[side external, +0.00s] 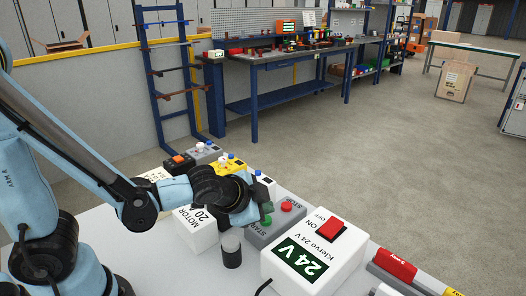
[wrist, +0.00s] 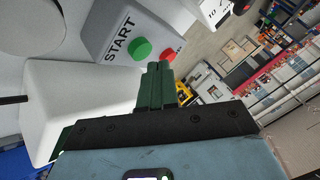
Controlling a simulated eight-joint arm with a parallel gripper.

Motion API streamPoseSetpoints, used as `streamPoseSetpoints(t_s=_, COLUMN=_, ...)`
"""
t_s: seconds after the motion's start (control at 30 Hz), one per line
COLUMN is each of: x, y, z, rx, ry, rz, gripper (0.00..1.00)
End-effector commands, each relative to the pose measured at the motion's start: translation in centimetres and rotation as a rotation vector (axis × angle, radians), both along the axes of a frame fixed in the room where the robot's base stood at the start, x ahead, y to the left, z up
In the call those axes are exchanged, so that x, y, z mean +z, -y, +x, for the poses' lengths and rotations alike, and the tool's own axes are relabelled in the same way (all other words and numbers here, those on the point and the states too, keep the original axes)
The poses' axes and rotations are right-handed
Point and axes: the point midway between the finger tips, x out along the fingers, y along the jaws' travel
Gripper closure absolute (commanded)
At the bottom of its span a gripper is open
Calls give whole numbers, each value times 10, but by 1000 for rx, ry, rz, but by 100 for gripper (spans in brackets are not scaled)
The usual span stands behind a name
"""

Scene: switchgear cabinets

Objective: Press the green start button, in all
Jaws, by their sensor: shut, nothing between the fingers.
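The green start button (wrist: 140,50) sits beside the word START on a grey control box (wrist: 106,30) in the wrist view. In the side view the green button (side external: 266,220) shows just below my gripper (side external: 266,207). The red STOP button (side external: 286,207) is on the same box, and it also shows in the wrist view (wrist: 169,55). My gripper (wrist: 158,66) is shut and empty, its dark green fingers together. In the wrist view the tips appear just below the two buttons, partly in front of the red one. I cannot tell whether they touch anything.
A white 24 V supply box (side external: 312,250) with a red switch (side external: 331,229) stands right of the control box. A yellow box (side external: 228,163) with small buttons stands behind.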

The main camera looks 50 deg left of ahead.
Motion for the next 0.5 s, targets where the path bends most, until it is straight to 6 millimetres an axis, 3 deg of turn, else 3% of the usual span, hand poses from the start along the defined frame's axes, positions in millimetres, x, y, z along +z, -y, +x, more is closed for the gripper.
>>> streamPoseSetpoints(t_s=0.5, x=-9, y=0, z=0, rx=0, ry=0, rz=0, gripper=100)
